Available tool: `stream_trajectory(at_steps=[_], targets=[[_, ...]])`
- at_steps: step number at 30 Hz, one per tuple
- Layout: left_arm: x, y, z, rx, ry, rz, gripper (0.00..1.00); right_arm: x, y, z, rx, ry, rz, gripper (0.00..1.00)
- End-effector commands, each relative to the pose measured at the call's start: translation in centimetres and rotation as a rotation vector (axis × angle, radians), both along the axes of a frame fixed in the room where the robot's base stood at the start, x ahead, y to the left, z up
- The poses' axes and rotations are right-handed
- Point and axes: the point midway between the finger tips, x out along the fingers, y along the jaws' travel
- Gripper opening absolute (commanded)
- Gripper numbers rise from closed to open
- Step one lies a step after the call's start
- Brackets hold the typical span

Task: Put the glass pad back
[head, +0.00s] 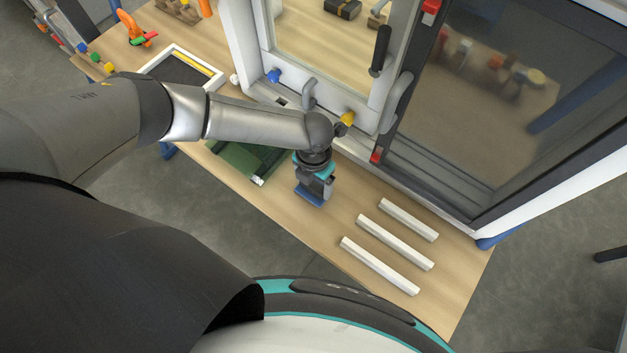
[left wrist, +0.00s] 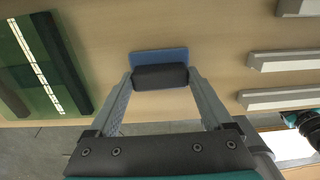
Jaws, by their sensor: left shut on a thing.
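The glass pad (head: 309,197) is a small blue slab with a dark block on top. My left gripper (head: 316,182) points down over the front part of the table, left of the white bars. In the left wrist view, its two fingers (left wrist: 160,78) are closed on the sides of the dark block, and the blue slab (left wrist: 160,56) shows beyond it. I cannot tell whether the pad touches the table.
A green mat with dark edges (head: 238,158) lies left of the pad. Several white bars (head: 395,242) lie to the right. A white window frame (head: 245,50) with handles and coloured knobs stands behind. A white-rimmed tray (head: 178,52) is at the left. The wooden table's front edge is close.

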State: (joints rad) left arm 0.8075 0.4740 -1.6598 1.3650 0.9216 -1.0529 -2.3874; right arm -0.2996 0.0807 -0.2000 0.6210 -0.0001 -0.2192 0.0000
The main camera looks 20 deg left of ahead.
Motion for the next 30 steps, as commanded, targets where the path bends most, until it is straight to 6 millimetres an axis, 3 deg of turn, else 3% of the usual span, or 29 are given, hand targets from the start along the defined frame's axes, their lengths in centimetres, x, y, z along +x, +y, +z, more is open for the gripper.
stream_trajectory(at_steps=[4,5,8,20,30], targets=[[0.0,0.0,-0.3,0.000,0.000,0.000,0.40,0.0,0.0,-0.3,0.000,0.000,0.000,0.50],[0.0,0.0,-0.2,0.000,0.000,0.000,0.87,0.0,0.0,-0.2,0.000,0.000,0.000,0.50],[0.0,0.0,-0.2,0.000,0.000,0.000,0.99,0.0,0.0,-0.2,0.000,0.000,0.000,0.50],[0.1,0.0,0.6,0.000,-0.001,0.001,1.00,0.0,0.1,0.2,0.001,0.001,0.000,0.50],[0.1,0.0,6.5,-0.002,-0.002,-0.001,1.00,-0.1,0.1,1.1,0.001,0.002,-0.001,0.50]])
